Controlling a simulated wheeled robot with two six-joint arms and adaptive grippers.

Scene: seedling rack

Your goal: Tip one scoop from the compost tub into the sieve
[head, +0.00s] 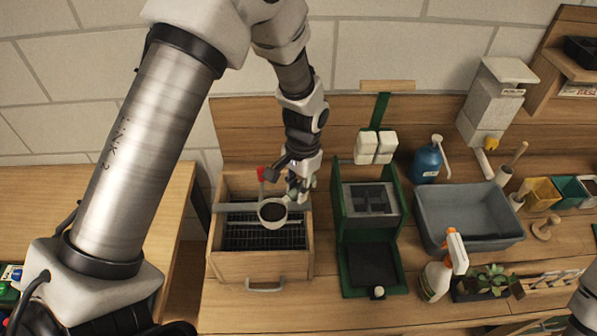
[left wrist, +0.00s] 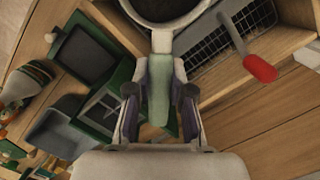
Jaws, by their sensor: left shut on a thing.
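My left gripper (head: 300,188) is shut on the pale green handle of a scoop (head: 272,212). The scoop's round, light bowl holds dark material and is held over the wooden box with the wire-mesh sieve (head: 265,236). The bowl looks roughly level. In the left wrist view the scoop's handle (left wrist: 160,95) is between the fingers, and the bowl is cut off at the top edge. The mesh (left wrist: 215,48) lies beyond it. A grey tub (head: 465,222) stands to the right on the bench; I cannot tell whether it is the compost tub. My right gripper is not in view.
A red grip (head: 261,174) on a grey bar stands at the sieve box. A blue bottle (head: 426,163), a spray bottle (head: 437,278) and a plant tray (head: 487,284) are farther right.

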